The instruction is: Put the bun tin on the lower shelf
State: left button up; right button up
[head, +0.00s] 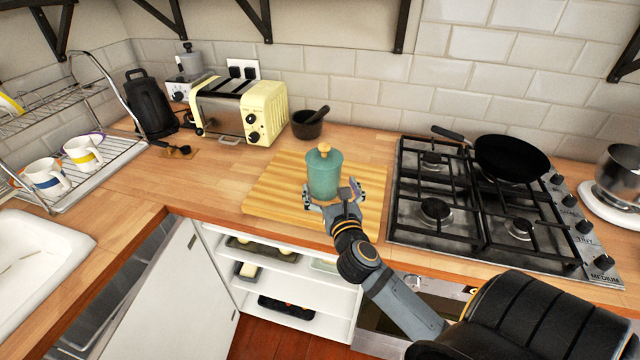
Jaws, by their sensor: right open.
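A teal lidded tin (324,176) with a wooden knob stands upright on the wooden board (262,205) on the worktop. It is the only thing here that looks like the bun tin. My right gripper (332,196) is open at the near side of the tin, with one finger to its left and one to its right. I cannot tell whether the fingers touch it. The white cupboard below stands open. Its lower shelf (335,322) bears a black tray (287,307). My left gripper is out of view.
Higher in the cupboard are a grey tray (262,248) and a small tray (247,270). The open cupboard door (180,295) stands at left. The hob (437,208) with a black pan (512,158) is right of the board; a toaster (238,110) stands behind left.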

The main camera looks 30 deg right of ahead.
jog(key=p+x, duration=0.1)
jog(key=x, duration=0.5)
jog(key=shift+w+d, duration=0.1)
jog(key=shift+w, duration=0.1)
jog(key=p+x, duration=0.1)
jog(key=x, duration=0.3)
jog(key=shift+f, duration=0.15)
jog(key=shift+w+f, duration=0.1)
jog(key=shift+w, duration=0.25)
jog(key=shift+s, duration=0.15)
jog(key=shift+c, duration=0.8)
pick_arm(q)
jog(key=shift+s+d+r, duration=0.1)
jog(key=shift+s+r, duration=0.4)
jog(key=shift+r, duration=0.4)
pick_arm(e)
jog(key=c, duration=0.8)
